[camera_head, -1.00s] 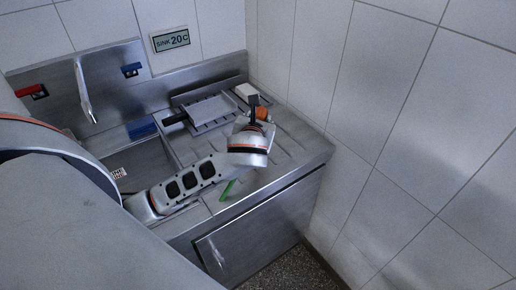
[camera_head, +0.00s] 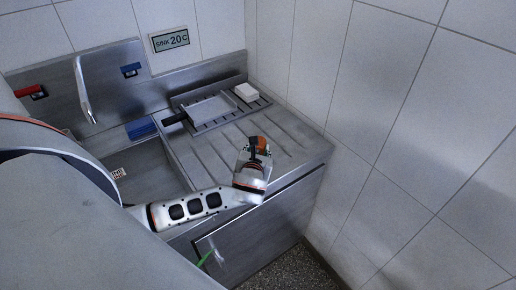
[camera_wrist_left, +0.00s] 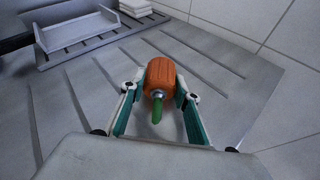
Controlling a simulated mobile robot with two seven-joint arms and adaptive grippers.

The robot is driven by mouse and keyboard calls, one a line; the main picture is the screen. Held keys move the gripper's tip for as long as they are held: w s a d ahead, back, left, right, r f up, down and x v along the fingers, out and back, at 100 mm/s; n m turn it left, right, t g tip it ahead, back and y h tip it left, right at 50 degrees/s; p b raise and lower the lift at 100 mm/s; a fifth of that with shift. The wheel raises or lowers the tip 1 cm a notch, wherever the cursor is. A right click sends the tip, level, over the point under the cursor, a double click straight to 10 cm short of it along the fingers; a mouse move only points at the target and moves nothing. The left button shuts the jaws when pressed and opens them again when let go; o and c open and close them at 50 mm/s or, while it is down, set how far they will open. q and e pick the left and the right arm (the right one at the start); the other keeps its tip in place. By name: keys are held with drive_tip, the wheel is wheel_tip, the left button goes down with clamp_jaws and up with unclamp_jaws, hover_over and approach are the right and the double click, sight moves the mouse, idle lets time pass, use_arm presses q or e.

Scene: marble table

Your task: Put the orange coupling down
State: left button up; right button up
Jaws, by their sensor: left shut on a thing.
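The orange coupling (camera_wrist_left: 161,74) is between the fingers of my left gripper (camera_wrist_left: 159,84) in the left wrist view. It has a metal collar and a green end pointing toward the wrist. My left gripper is shut on it, with a finger on each side. In the head view the left gripper (camera_head: 258,147) is over the ribbed drainboard, and the orange coupling (camera_head: 262,141) shows partly at its tip. I cannot tell whether the coupling touches the drainboard. My right gripper is not in view.
The ribbed steel drainboard (camera_head: 215,157) is mostly clear around the gripper. A slotted rack with a grey tray (camera_head: 208,108) and a white block (camera_head: 247,92) stand at the back. The sink basin (camera_head: 150,170) is at left; a tiled wall (camera_head: 400,130) is at right.

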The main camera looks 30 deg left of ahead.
use_arm(q)
drive_tip(key=shift+f, duration=0.3)
drive_tip(key=o, duration=1)
drive_tip(key=shift+c, duration=0.2)
drive_tip(key=shift+f, duration=0.1)
drive_tip(key=shift+s+d+r, duration=0.1)
drive_tip(key=shift+r, duration=0.2)
drive_tip(key=v, duration=1.2)
drive_tip(key=shift+r, duration=0.2)
